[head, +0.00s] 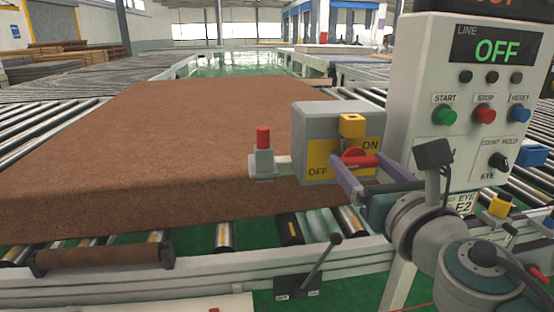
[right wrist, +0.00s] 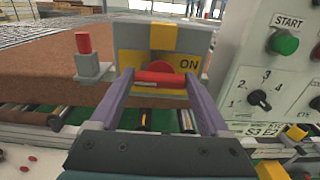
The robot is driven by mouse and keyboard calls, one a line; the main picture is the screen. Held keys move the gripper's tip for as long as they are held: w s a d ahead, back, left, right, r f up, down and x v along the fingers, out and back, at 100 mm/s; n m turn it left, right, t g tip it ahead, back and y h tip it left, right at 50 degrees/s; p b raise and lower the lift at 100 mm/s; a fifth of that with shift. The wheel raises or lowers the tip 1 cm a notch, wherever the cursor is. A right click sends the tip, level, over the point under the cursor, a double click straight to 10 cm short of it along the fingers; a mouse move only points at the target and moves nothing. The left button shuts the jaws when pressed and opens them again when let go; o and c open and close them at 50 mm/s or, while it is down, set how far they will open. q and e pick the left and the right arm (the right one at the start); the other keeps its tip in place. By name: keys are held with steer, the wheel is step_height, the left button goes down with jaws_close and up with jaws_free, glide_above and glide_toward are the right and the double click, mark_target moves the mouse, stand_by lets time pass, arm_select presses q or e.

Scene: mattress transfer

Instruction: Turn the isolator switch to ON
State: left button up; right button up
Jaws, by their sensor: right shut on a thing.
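The isolator switch is a grey box (head: 322,120) with a yellow plate marked OFF at lower left and ON at upper right. Its red handle (head: 358,157) lies roughly level across the plate, and it also shows in the right wrist view (right wrist: 160,77). My right gripper (head: 362,163) is shut on the red handle, one purple finger at each end of it; the fingers also show in the right wrist view (right wrist: 160,84). I cannot tell exactly which mark the handle points to. My left gripper is not in view.
A brown mattress (head: 170,135) lies on the roller conveyor at left. A red-topped post (head: 263,150) stands beside the switch box. The control panel (head: 415,75) at right has START, STOP and RESET buttons, and its display reads OFF. A lever (head: 322,260) stands at the front rail.

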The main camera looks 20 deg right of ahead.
stand_by(0.3)
steer(key=m+b, duration=0.1)
steer(key=m, duration=0.3)
steer(key=m+b, duration=0.1)
steer(key=m, duration=0.4)
steer(key=shift+d+m, duration=0.15)
steer(key=shift+m, duration=0.15)
steer(key=m, duration=0.4)
steer(key=shift+f+b, duration=0.1)
steer(key=shift+b, duration=0.3)
steer(key=m, duration=0.3)
steer(key=shift+m, duration=0.8)
steer(key=o, duration=1.2)
